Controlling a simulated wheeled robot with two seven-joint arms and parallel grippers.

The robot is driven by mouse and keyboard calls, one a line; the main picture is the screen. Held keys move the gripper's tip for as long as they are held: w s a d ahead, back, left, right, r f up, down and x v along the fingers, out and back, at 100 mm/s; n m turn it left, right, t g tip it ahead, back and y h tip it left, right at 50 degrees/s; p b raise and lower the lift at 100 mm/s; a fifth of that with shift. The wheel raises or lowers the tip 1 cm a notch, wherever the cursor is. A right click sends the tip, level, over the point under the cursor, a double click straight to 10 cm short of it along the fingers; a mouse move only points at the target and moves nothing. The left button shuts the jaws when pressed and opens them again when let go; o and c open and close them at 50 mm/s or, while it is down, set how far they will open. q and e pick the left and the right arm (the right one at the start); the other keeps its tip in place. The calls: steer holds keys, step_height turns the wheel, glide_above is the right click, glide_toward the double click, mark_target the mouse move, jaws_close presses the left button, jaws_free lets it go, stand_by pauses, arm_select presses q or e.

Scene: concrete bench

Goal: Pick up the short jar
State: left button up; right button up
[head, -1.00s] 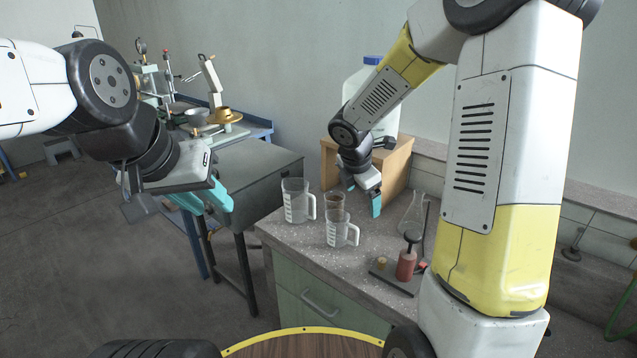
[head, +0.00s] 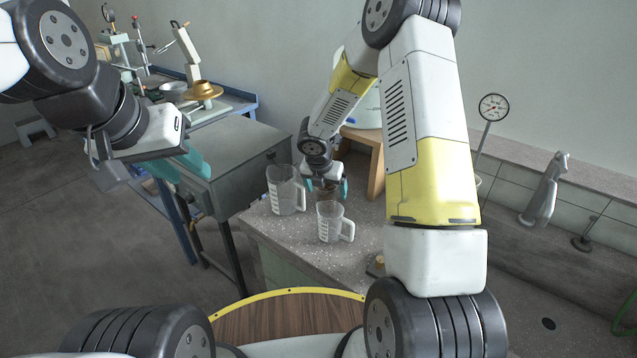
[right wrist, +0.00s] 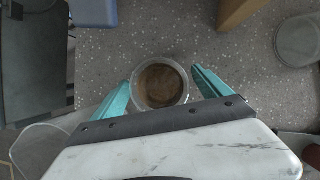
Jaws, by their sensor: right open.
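The short jar (right wrist: 160,86) is a small clear round jar with brown contents. In the right wrist view I look down into it, between the two teal fingers of my open right gripper (right wrist: 161,78). In the head view the jar (head: 326,196) is partly hidden by the right gripper (head: 326,186) and the jug in front.
Two clear measuring jugs with handles stand close by, one left of the jar (head: 284,192) and one in front (head: 330,222). A wooden stand (head: 376,168) is behind to the right. The grey speckled bench top (head: 290,236) ends at a front edge.

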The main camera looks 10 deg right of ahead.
steer(key=shift+x, duration=1.4)
steer(key=shift+s, duration=0.1)
steer(key=c, duration=1.6)
